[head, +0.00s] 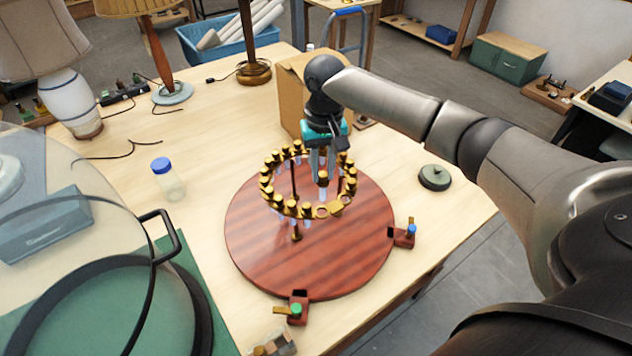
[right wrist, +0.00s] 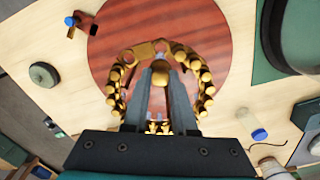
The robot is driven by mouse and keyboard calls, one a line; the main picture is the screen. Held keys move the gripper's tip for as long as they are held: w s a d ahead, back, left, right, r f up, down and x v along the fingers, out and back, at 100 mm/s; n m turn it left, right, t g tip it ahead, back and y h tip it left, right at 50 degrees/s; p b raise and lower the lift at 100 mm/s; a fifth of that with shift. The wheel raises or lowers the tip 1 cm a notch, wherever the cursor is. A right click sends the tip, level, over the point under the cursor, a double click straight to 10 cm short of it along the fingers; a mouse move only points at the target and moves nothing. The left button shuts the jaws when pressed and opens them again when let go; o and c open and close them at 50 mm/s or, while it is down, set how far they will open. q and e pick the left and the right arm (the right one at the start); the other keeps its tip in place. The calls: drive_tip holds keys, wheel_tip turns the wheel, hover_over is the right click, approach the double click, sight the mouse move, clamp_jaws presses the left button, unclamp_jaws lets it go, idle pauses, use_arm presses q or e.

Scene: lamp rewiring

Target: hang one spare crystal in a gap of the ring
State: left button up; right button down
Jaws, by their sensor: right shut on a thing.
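The brass ring (head: 268,198) stands above a round red wooden board (head: 330,270), with gold-capped crystals set around it. On its near right side, bare round holes (head: 321,211) show between the caps; the ring and its holes also show in the right wrist view (right wrist: 127,57). My right gripper (head: 322,176) points down over the ring and is shut on a gold-capped crystal (head: 323,181). Its cap shows between the fingertips in the right wrist view (right wrist: 159,70). I cannot tell whether the crystal touches the ring. My left gripper is out of view.
Small red blocks (head: 404,236) sit at the board's edge. A cardboard box (head: 290,95) stands behind the ring. A blue-capped jar (head: 168,180) and a green-topped round weight (head: 434,177) stand on the table. A large glass dome (head: 70,220) fills the left foreground.

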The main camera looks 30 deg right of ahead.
sight(321, 200)
drive_tip(key=shift+a+f, duration=0.15)
drive_tip(key=shift+f, duration=1.2)
wheel_tip(321, 200, down, 3)
drive_tip(key=b, duration=0.2)
drive_tip(key=shift+r+b, duration=0.1)
drive_tip(key=shift+b, duration=0.2)
wheel_tip(321, 200, down, 2)
drive_tip(key=b, duration=0.3)
drive_tip(key=shift+f, duration=0.2)
use_arm(q)
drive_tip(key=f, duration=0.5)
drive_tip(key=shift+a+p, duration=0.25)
drive_tip(key=shift+p, duration=0.1)
use_arm(e)
drive_tip(key=shift+f, duration=0.35)
use_arm(q)
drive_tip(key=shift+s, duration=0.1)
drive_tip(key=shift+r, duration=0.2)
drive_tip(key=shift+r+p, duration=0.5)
drive_tip(key=shift+p, duration=0.1)
